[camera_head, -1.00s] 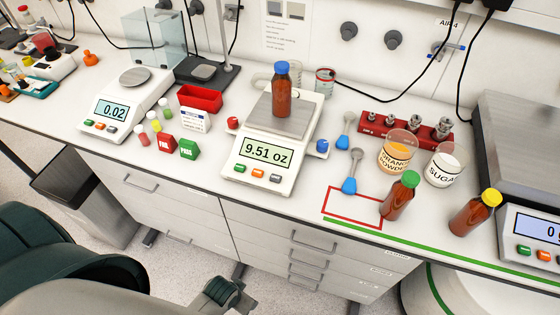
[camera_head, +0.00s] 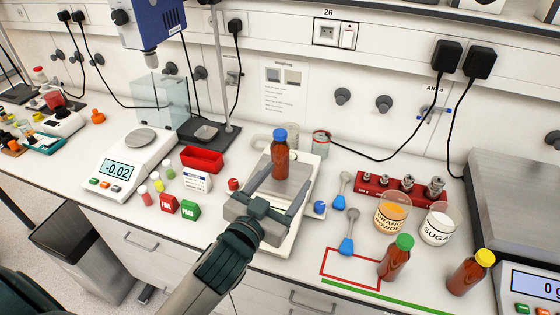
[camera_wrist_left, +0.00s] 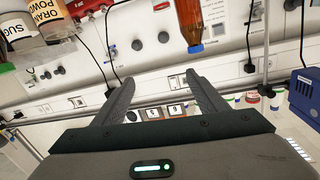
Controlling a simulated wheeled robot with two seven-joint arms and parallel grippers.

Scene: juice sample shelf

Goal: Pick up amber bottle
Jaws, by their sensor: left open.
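An amber bottle with a blue cap (camera_head: 280,160) stands upright on the pan of the middle scale (camera_head: 300,180). Two more amber bottles stand at the right, one with a green cap (camera_head: 394,262) and one with a yellow cap (camera_head: 470,275). My left gripper (camera_head: 288,177) is open and empty, in front of the blue-capped bottle and over the scale, hiding its display. My right gripper is not in view.
Blue-ended spoons (camera_head: 346,245), an orange powder jar (camera_head: 390,216), a sugar jar (camera_head: 436,229) and a red weight block (camera_head: 372,182) stand right of the scale. A red tray (camera_head: 202,158) and small vials lie left. A red outlined rectangle (camera_head: 350,275) marks bare bench.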

